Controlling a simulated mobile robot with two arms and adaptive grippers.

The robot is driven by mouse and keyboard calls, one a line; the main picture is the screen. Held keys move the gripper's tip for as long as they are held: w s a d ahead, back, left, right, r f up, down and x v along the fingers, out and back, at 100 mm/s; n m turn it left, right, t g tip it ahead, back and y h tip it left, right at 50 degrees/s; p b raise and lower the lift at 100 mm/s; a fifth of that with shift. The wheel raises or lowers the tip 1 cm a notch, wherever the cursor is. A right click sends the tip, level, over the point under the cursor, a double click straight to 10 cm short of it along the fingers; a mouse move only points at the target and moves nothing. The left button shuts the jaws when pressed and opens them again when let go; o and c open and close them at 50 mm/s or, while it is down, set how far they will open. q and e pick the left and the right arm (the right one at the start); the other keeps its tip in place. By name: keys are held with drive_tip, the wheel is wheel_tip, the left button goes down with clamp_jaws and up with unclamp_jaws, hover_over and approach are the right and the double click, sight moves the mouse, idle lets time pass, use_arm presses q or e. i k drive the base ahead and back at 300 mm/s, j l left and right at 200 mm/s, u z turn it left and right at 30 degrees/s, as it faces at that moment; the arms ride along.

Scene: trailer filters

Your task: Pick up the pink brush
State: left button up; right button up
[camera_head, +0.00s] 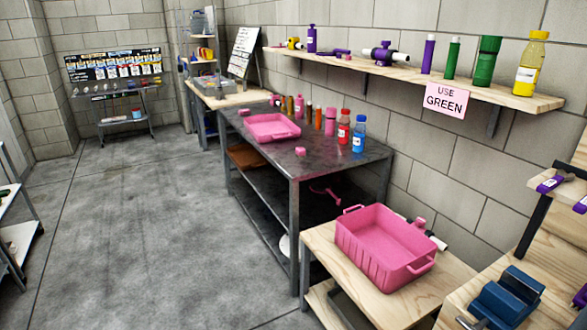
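No clear brush shape stands out. A small pink long-handled item (325,193) lies on the lower shelf of the dark metal table (330,163); it may be the pink brush, but it is too small to tell. Another pink piece (418,223) shows partly behind the pink basket (385,247), beside a white and black part; its full shape is hidden. Several pink objects stand on the metal table, among them a pink cylinder (330,121) and a small pink block (300,151). Neither of my grippers is in view.
A pink tray (271,127) and several bottles stand on the metal table. The pink basket rests on a lower wooden table (330,238). A blue vise (505,298) is at the bottom right. A wall shelf (420,80) hangs above. The concrete floor (130,220) at left is clear.

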sight(301, 152)
drive_tip(key=i, duration=0.5)
drive_tip(key=i+j+z, duration=0.3)
drive_tip(key=i+j, duration=0.35)
drive_tip(key=i, duration=0.15)
